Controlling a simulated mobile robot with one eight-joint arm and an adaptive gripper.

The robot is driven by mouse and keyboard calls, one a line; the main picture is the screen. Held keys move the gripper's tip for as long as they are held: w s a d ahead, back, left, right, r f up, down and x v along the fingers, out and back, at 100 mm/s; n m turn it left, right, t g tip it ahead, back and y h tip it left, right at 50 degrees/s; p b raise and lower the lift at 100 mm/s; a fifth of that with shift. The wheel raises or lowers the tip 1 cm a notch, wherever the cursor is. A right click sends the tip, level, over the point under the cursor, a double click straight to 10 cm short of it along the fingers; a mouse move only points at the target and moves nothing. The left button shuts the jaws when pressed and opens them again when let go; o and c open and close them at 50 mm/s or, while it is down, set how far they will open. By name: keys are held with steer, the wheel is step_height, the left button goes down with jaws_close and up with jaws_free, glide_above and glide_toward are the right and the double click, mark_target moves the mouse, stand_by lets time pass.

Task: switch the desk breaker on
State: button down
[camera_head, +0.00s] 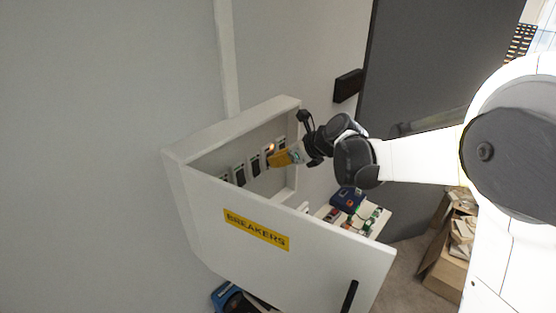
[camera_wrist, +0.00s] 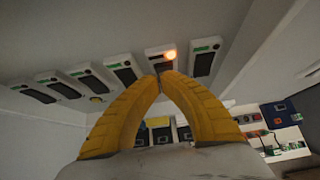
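The white breaker box (camera_head: 178,160) is on the wall with its door (camera_head: 290,235), marked BREAKERS, standing open. Inside is a row of several dark breakers with small green-and-white labels, too small to read, so I cannot tell which is the desk breaker. In the wrist view one breaker (camera_wrist: 154,64) shows a glowing orange light; its neighbours on the left (camera_wrist: 122,69) and right (camera_wrist: 203,63) show no such light. My gripper (camera_head: 272,161) reaches inside the box. Its yellow fingertips meet (camera_wrist: 160,74) just below the lit breaker, with nothing visible between them; contact is unclear.
The open door stands in front of the box, below my gripper. A small table with a blue box (camera_head: 347,199) and small items is to the right. Cardboard boxes (camera_head: 447,258) stand farther right. A blue object (camera_head: 228,297) lies below the door.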

steer(key=shift+w+a+r+g+h, duration=0.25)
steer(key=shift+w+a+g+h, duration=0.15)
steer(key=shift+w+a, duration=0.1)
steer(key=shift+d+r, duration=0.1)
steer(key=shift+r, duration=0.75)
